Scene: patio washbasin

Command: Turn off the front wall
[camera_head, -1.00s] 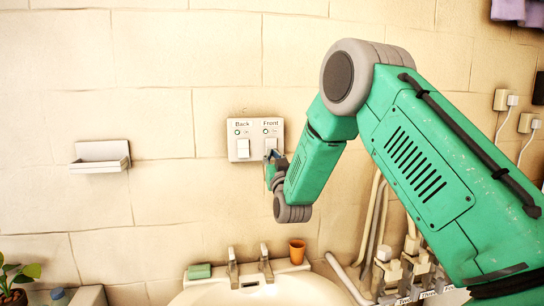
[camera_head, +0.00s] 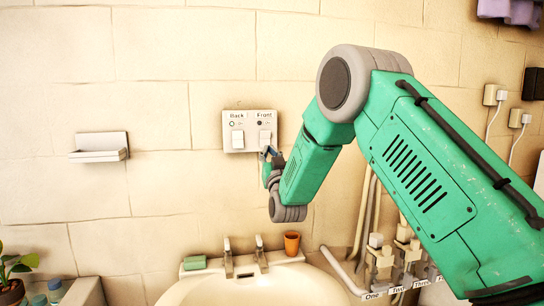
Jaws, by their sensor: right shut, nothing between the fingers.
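A white switch panel (camera_head: 249,129) on the tiled wall holds two rocker switches labelled Back and Front. The Front switch (camera_head: 265,137) is the right one, and the small round indicator above it is dark. The Back switch (camera_head: 238,139) is on the left, and its indicator shows a green ring. My right gripper (camera_head: 268,153) is shut and empty, just below the Front switch at the panel's lower right edge. I cannot tell whether its tips touch the panel. My left gripper is not in view.
A washbasin (camera_head: 245,288) with two taps stands below, with a green soap bar (camera_head: 194,263) and an orange cup (camera_head: 292,243) on its rim. A wall shelf (camera_head: 99,147) hangs at left. Pipes with labelled valves (camera_head: 403,262) are at lower right.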

